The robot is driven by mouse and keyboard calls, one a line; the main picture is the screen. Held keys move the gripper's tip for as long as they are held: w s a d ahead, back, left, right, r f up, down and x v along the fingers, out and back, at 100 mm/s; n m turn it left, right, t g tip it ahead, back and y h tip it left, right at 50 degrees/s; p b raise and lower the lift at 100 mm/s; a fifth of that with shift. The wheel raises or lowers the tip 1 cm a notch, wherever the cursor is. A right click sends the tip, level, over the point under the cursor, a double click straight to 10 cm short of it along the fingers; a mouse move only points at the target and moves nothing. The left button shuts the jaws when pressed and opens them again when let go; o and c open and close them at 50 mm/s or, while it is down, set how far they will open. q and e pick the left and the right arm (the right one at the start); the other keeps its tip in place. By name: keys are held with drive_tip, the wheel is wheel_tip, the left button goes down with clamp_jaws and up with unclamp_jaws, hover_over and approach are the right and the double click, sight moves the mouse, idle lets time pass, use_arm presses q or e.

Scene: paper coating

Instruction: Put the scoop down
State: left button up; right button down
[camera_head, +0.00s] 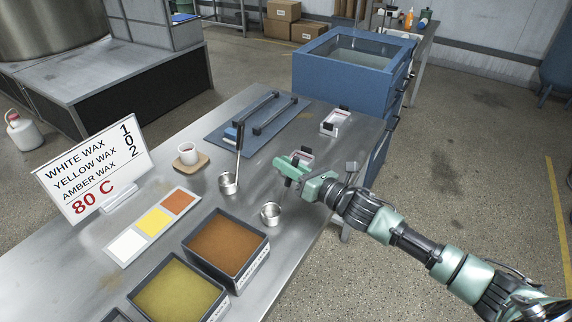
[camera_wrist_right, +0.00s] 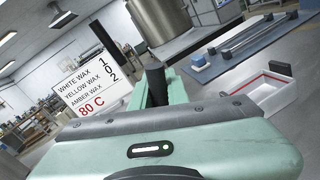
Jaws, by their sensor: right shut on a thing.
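My right gripper (camera_head: 285,168) comes in from the right over the metal table (camera_head: 250,111). It is shut on the dark upright handle of a scoop, whose metal cup (camera_head: 271,213) hangs below the jaws. I cannot tell whether this cup touches the table. In the right wrist view the dark handle (camera_wrist_right: 156,84) stands up between the green jaws. A second scoop (camera_head: 228,183) stands on the table to the left, its long dark handle pointing up. My left gripper is not in view.
An amber wax tray (camera_head: 266,259) and a yellow-green wax tray (camera_head: 196,318) stand at the front. A color card (camera_head: 152,222), a cup on a wooden coaster (camera_head: 190,168), a sign (camera_head: 93,172) and a blue mat (camera_head: 222,142) surround the scoops. A small white tray (camera_head: 335,122) sits farther back.

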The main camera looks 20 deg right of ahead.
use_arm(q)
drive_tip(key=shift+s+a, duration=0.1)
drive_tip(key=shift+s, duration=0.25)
use_arm(e)
drive_tip(key=c, duration=1.4)
unclamp_jaws()
drive_tip(key=shift+f, duration=0.1)
drive_tip(key=shift+s, duration=0.1)
